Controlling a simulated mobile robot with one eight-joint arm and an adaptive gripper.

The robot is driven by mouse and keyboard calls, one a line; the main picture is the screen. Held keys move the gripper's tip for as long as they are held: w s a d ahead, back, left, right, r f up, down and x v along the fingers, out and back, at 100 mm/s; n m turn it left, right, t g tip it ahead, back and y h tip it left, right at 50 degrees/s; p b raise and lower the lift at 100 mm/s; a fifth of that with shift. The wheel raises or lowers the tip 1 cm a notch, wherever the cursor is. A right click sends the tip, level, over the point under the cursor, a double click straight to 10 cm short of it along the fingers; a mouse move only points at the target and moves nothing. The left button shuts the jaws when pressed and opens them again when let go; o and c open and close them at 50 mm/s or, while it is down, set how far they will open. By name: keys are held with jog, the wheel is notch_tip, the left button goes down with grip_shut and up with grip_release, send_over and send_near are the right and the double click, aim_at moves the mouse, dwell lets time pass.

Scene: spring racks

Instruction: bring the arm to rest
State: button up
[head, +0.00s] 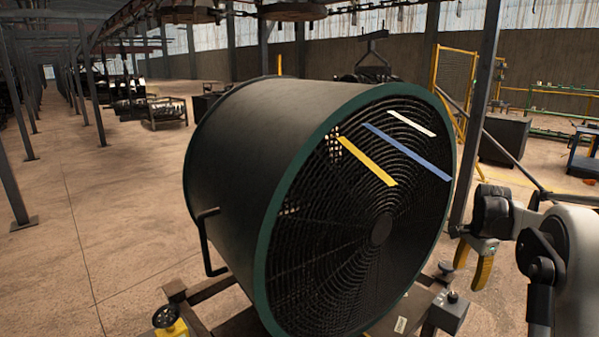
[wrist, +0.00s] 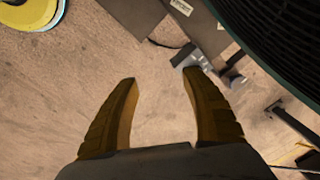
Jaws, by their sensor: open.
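My gripper (head: 472,262) is at the lower right in the head view, on the end of my white and black arm. Its yellow fingers are apart with nothing between them. In the wrist view the open fingers (wrist: 160,90) point up over bare floor. The gripper is to the right of a large drum fan (head: 225,150) and appears apart from it.
The fan has a green rim, a black grille (head: 340,250) and yellow, blue and white strips. It stands on a low wheeled frame (head: 210,318). A yellow fence (head: 455,85), a post (head: 478,120) and a dark cabinet (head: 504,138) are behind. Open floor (head: 90,210) lies left.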

jog(key=s+a+r+n+t, duration=0.1)
jog(key=s+a+r+n, duration=0.3)
jog(key=s+a+r, duration=0.45)
jog(key=s+a+r+n+t, duration=0.2)
jog(key=s+a+r+n, duration=0.25)
jog(key=a, duration=0.75)
jog(key=s+a+f+n+t, duration=0.1)
jog(key=s+a+n, duration=0.3)
jog(key=s, duration=0.5)
jog(key=s+a+f+n+t, duration=0.2)
jog(key=s+a+f+n, duration=0.1)
jog(key=s+a, duration=0.4)
jog(key=shift+s+f+n+y, duration=0.35)
jog(key=shift+s+n, duration=0.2)
jog(key=shift+s, duration=0.3)
